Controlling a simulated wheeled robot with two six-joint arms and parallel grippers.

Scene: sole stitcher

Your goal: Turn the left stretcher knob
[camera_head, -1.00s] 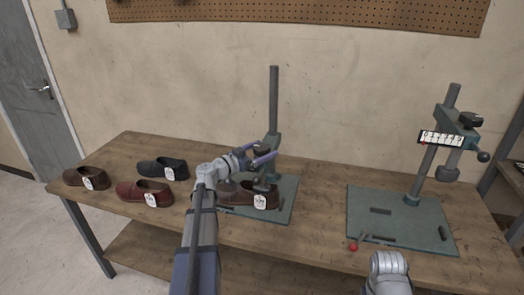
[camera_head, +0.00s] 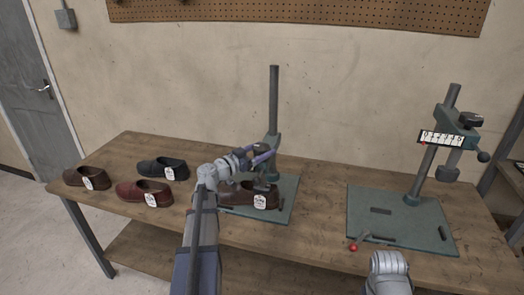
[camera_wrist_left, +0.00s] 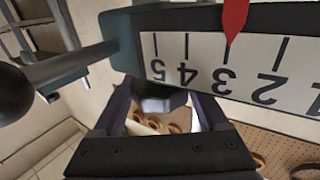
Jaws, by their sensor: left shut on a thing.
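The left stretcher (camera_head: 273,105) stands on its green base plate, with a brown shoe (camera_head: 237,196) under its head. My left gripper (camera_head: 262,157) is at the head of this stretcher, shut on a dark knob (camera_head: 260,148). In the left wrist view the knob (camera_wrist_left: 160,97) shows between the fingers. A white scale (camera_wrist_left: 205,65) shows above it, upside down, and its red pointer (camera_wrist_left: 234,18) stands at about the 3 mark. My arm and hand hide this scale in the head view.
Several tagged shoes, such as the red one (camera_head: 143,190), lie on the left of the wooden table (camera_head: 315,220). A second stretcher (camera_head: 447,130) stands on the right, with a red-tipped lever (camera_head: 353,247) by its base. Bare table lies between the stretchers.

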